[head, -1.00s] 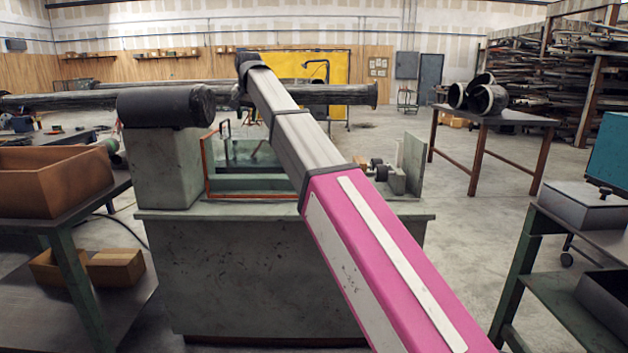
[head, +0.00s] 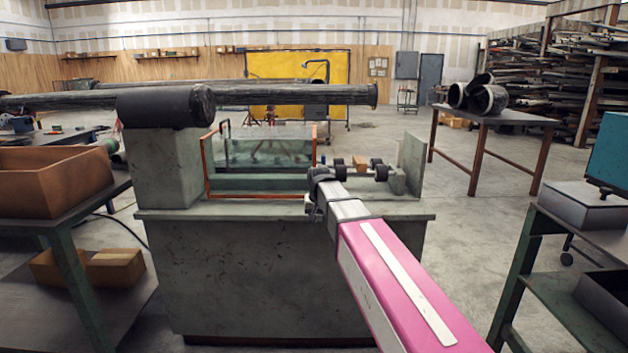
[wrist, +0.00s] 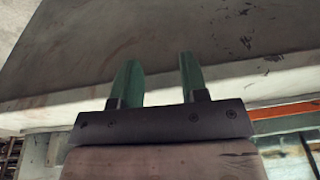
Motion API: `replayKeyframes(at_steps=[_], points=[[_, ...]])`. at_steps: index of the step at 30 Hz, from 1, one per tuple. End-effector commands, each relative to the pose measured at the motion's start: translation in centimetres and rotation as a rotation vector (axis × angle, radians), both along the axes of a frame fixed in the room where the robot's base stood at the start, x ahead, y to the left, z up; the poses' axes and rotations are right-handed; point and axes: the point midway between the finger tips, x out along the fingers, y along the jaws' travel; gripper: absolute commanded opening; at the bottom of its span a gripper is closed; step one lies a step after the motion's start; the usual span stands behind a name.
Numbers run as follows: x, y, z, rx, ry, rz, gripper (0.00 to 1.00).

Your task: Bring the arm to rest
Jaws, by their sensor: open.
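My arm (head: 385,265), pink with a grey forward section, reaches from the lower right of the head view to the grey machine bench. Its dark far joint (head: 322,185) is at the bench's front right. My gripper (wrist: 158,75) shows in the wrist view with its two green fingers apart and nothing between them. A plain grey surface with dark scuffs lies beyond the fingertips; I cannot tell whether they touch it. In the head view the gripper is not clearly visible.
The machine bench (head: 270,270) carries a glass-sided orange frame (head: 207,170), rollers (head: 360,171) and a dark cylinder (head: 168,106). A box table (head: 75,235) stands left, a green-legged table (head: 520,270) right. Floor between bench and right table is open.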

Motion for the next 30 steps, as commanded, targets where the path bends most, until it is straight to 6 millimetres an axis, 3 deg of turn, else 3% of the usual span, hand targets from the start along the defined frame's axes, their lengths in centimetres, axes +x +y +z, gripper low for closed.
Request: replayKeyframes(at_steps=[1,6,16,21,24,30], points=[[-1.7,-1.8,-2.2,-0.007,0.017,-0.002,0.4],[-5.6,-6.3,-8.0,-0.021,0.059,0.001,0.4],[-15.0,-13.9,-17.3,-0.036,0.143,0.006,0.4],[-19.2,-16.5,-20.3,-0.037,0.177,0.009,0.4],[-20.7,-17.3,-21.3,-0.037,0.189,0.011,0.4],[-21.5,-17.8,-21.9,-0.036,0.195,0.013,0.4]])
